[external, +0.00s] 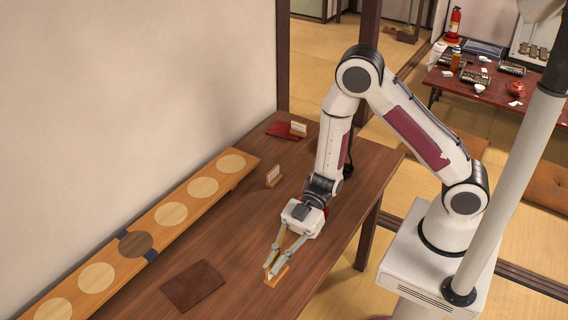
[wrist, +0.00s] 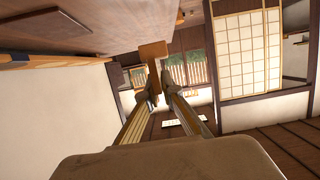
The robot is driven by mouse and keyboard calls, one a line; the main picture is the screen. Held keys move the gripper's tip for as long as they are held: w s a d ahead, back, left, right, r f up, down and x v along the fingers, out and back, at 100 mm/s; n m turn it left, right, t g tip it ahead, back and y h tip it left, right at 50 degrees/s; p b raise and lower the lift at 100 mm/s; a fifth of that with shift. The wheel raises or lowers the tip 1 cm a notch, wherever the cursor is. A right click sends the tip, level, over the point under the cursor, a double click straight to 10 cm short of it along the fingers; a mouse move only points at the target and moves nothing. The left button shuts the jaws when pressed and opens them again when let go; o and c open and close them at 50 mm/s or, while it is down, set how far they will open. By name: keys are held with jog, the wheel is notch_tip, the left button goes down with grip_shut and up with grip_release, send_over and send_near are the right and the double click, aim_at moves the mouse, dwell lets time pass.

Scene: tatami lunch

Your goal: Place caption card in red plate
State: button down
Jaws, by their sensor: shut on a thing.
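My gripper (external: 276,266) is shut on a caption card with a light wooden base (external: 280,279). In the wrist view, the two fingers (wrist: 158,98) close around the card, and its wooden base (wrist: 153,50) shows beyond the tips. I cannot tell whether the base touches the table. The red plate (external: 281,131) is a small dark red square at the far end of the table. A second caption card (external: 298,129) stands at its right side. A third caption card (external: 273,175) stands mid-table, between my gripper and the red plate.
A dark brown square plate (external: 192,286) lies on the table (external: 235,230) to the left of my gripper. A long wooden board with round discs (external: 171,214) runs along the wall. A low table (external: 470,88) with dishes stands far back right. Bare tabletop surrounds the mid-table card.

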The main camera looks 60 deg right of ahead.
notch_tip(320, 180, up, 11)
jog(key=w+d+m+t+h, duration=0.2)
jog(key=w+d+m+t, duration=0.35)
jog(key=w+d, duration=1)
jog(key=w+d+m+t+h, duration=0.2)
jog(key=w+d+t, duration=0.15)
jog(key=d, duration=0.55)
jog(key=w+d+m+t+h, duration=0.15)
jog(key=w+d, duration=0.35)
jog(key=d, duration=0.5)
jog(key=s+d+m+t+h, duration=0.2)
jog(key=d+m+h, duration=0.3)
jog(key=d, duration=1.4)
jog(key=s+d+m+t+h, duration=0.2)
jog(key=d+m+h, duration=0.2)
jog(key=d, duration=1.5)
notch_tip(320, 180, down, 10)
jog(key=shift+s+f, duration=0.2)
jog(key=shift+f, duration=0.1)
jog(key=shift+f, duration=3.05)
